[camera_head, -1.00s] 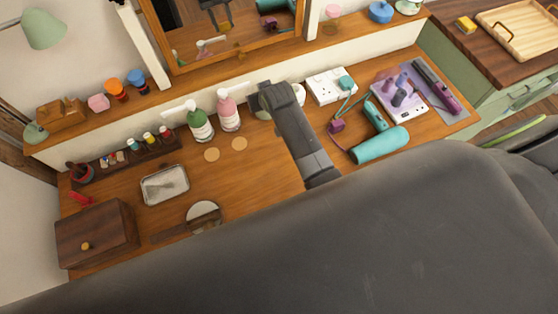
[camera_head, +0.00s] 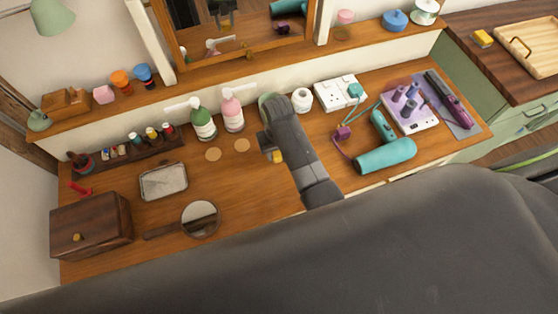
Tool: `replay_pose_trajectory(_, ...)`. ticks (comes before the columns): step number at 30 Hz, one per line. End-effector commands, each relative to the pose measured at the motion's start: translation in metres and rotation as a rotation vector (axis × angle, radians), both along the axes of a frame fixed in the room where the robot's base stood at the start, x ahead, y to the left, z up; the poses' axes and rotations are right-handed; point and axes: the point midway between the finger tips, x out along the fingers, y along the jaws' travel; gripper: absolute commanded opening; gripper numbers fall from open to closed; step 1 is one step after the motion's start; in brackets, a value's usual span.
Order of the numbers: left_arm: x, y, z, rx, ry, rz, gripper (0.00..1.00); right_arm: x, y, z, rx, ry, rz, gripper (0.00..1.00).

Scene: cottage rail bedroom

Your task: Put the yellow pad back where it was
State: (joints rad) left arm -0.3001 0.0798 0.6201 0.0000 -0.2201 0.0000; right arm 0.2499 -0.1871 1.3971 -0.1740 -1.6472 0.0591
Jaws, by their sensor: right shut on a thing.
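My right gripper (camera_head: 272,150) is over the middle of the wooden dressing table (camera_head: 290,210), pointing down. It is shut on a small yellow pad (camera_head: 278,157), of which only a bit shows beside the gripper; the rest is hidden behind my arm. I cannot tell whether the pad touches the tabletop. My left gripper is not in view.
A hand mirror (camera_head: 200,220), a metal tray (camera_head: 163,182) and a teal hair dryer (camera_head: 386,156) lie around. A yellow sponge (camera_head: 483,38) sits on the far right counter.

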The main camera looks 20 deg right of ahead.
Motion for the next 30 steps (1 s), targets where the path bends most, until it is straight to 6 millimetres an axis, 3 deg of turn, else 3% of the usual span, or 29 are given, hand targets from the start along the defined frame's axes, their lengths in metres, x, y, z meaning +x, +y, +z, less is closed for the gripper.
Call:
replay_pose_trajectory(16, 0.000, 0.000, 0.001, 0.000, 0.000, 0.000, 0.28, 0.000, -0.001, -0.057, -0.001, 0.000, -0.001, 0.23)
replay_pose_trajectory(29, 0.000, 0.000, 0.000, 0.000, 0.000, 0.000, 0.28, 0.000, 0.000, -0.064, 0.000, -0.002, -0.001, 0.23)
replay_pose_trajectory(30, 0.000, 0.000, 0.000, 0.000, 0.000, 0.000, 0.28, 0.000, 0.000, -0.065, 0.000, -0.002, -0.001, 0.42)
